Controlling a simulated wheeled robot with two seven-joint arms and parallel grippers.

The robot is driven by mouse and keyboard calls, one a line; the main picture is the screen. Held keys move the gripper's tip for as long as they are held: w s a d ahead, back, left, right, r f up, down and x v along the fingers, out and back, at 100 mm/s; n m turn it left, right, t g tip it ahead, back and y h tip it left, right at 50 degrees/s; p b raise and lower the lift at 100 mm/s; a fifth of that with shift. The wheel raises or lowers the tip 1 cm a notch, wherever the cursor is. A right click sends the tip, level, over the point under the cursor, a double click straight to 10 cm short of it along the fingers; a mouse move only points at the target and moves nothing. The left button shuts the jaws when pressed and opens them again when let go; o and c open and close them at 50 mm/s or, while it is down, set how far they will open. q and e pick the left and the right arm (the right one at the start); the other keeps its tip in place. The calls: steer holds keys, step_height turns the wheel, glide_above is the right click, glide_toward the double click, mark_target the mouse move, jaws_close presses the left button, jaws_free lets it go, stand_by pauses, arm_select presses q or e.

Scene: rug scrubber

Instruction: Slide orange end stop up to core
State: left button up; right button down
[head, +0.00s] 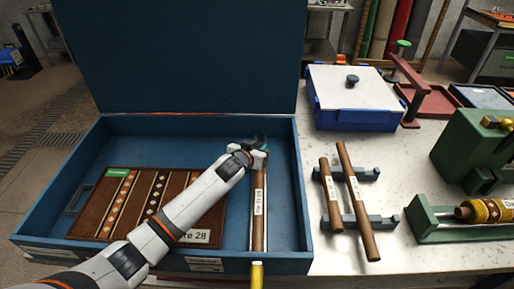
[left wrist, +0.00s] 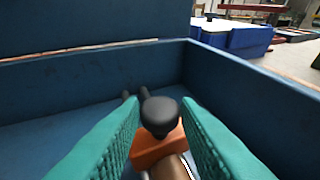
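In the left wrist view, the orange end stop (left wrist: 157,148) is a small orange block with a round black knob (left wrist: 161,115) on top. The knob lies between the teal fingers of my left gripper (left wrist: 162,100) and nearly fills the gap; whether they press it is unclear. A brown wooden core (left wrist: 174,168) lies right against or very near the block. In the head view, my left gripper (head: 258,150) is at the far end of this labelled core (head: 259,215), inside the blue case (head: 282,185). The end stop is mostly hidden there. My right gripper is out of view.
A patterned brown rug panel (head: 120,205) lies left in the case, under my left arm. Right of the case, two wooden rods (head: 357,200) rest on grey supports. A blue box with white lid (head: 345,90) and a green machine (head: 470,150) stand on the speckled table.

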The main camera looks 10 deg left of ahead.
arm_select(q)
steer(key=shift+s, duration=0.1)
steer(key=shift+s+r, duration=0.1)
steer(key=shift+s, duration=0.1)
steer(key=shift+b+v, duration=0.35)
steer(key=shift+v, duration=5.4)
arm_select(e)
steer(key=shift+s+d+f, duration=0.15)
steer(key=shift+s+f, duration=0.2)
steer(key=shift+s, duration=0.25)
arm_select(q)
steer(key=shift+w, duration=0.1)
